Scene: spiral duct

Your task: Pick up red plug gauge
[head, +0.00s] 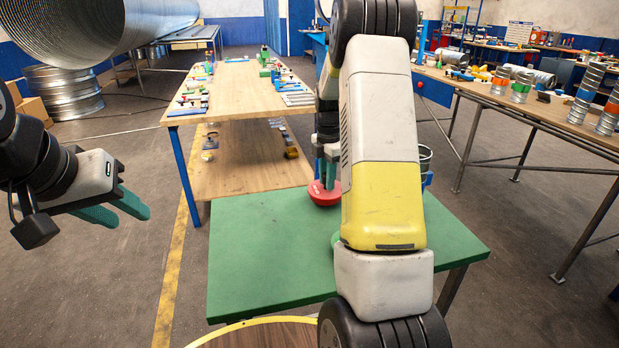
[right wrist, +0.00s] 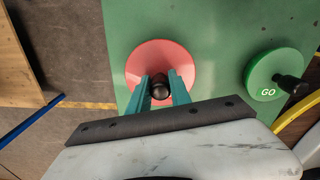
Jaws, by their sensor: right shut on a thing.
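The red plug gauge (head: 322,196) is a round red disc at the far edge of the green table, partly hidden by my right arm in the head view. In the right wrist view the red plug gauge (right wrist: 143,58) has a dark knob at its front. My right gripper (right wrist: 161,88) has its teal fingers on either side of that knob, shut on it. In the head view my right gripper (head: 326,172) is above the disc. My left gripper (head: 135,212) hangs at the left, away from the table, with its two teal fingers apart and nothing between them.
A green disc marked GO (right wrist: 270,76) with a black knob sits beside the red one on the green table (head: 255,265). A wooden bench (head: 245,110) with several tools stands behind. Another bench (head: 540,110) with metal ducts stands at right. The table's left part is clear.

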